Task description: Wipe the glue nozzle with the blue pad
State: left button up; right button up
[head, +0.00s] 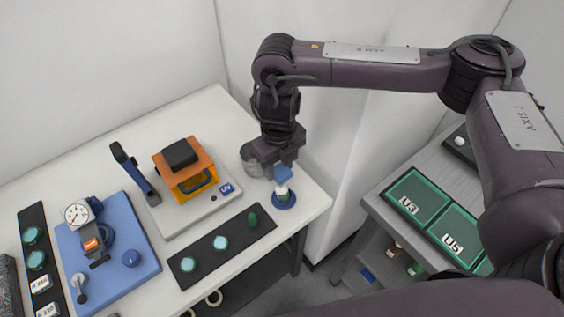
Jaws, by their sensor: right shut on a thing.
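My right gripper (276,164) reaches down over the right end of the white table. It is shut on the blue pad (284,173). The pad is directly above a small white and teal glue nozzle (283,189), which stands upright on a round blue base (284,202). The pad hides the nozzle's top, and I cannot tell whether the two touch. My left gripper is not in view.
A UV unit (187,170) with an orange housing stands left of the gripper. A dark strip (205,253) with teal pieces lies in front. A blue plate (135,265) carries a dial gauge (77,214). Green trays (418,197) lie on the grey bench at right.

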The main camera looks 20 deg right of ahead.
jog(key=shift+d, duration=0.2)
jog(key=shift+d, duration=0.55)
jog(key=shift+a, duration=0.15)
jog(key=shift+a+p, duration=0.35)
jog(key=shift+a, duration=0.25)
jog(key=shift+d, duration=0.1)
jog(key=shift+d, duration=0.65)
jog(key=shift+a, duration=0.1)
jog(key=shift+a, duration=0.65)
